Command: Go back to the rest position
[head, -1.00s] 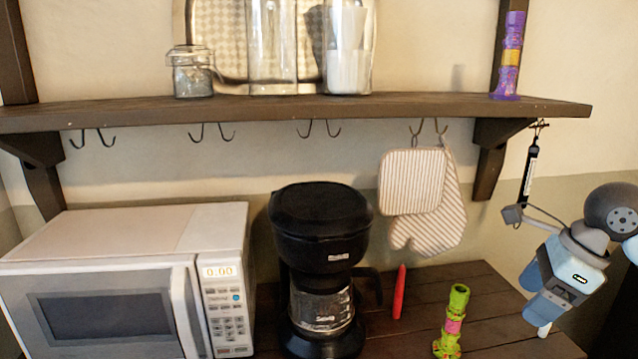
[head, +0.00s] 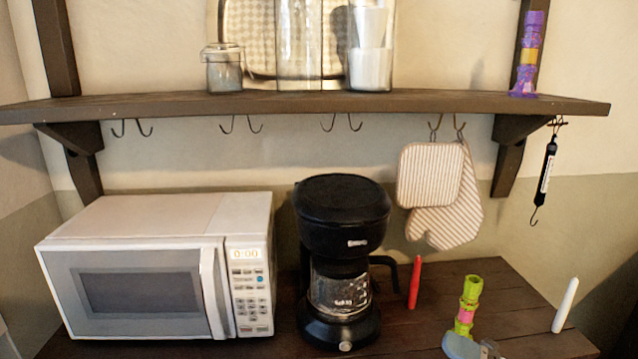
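Part of my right gripper or wrist (head: 466,347), blue-grey, shows at the bottom edge of the head view, in front of the green and pink holder (head: 466,306). Its fingertips are cut off or hidden, so I cannot tell whether it is open or shut. My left gripper is out of view. A slim white object (head: 565,306) stands tilted near the right end of the dark wooden counter (head: 430,325). A slim red object (head: 414,282) stands upright between the coffee maker and the green holder.
A white microwave (head: 150,280) and a black coffee maker (head: 340,260) stand on the counter. Above is a wooden shelf (head: 300,103) with jars and a purple holder (head: 528,55). A striped mitt (head: 450,230) and a black hanging scale (head: 546,170) hang from it.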

